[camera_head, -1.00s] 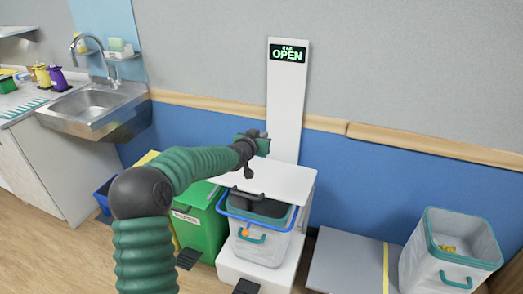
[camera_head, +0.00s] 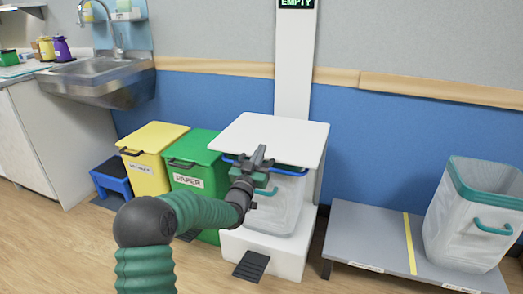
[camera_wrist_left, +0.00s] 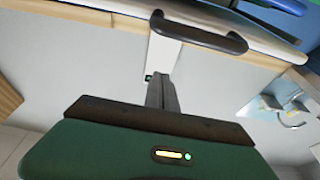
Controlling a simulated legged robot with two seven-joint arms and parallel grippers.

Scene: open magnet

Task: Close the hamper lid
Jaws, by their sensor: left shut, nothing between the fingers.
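The hamper's white lid (camera_head: 280,133) lies roughly flat over the translucent bin (camera_head: 287,203) in the head view. The bin's blue rim shows just below the lid; I cannot tell whether the lid is fully down. The bin stands in a white base with a dark pedal. My left gripper (camera_head: 263,155) is shut and empty at the lid's front edge, overlapping it in the picture; contact is unclear. In the left wrist view the shut fingers (camera_wrist_left: 161,85) point toward a pale panel with a dark handle (camera_wrist_left: 198,34). My right gripper is not in view.
Green paper bin (camera_head: 192,184) and yellow bin (camera_head: 150,172) stand left of the hamper. A grey platform (camera_head: 365,235) and a white bin with teal rim (camera_head: 465,235) are at right. A white post (camera_head: 295,60) behind has a screen reading EMPTY (camera_head: 297,3).

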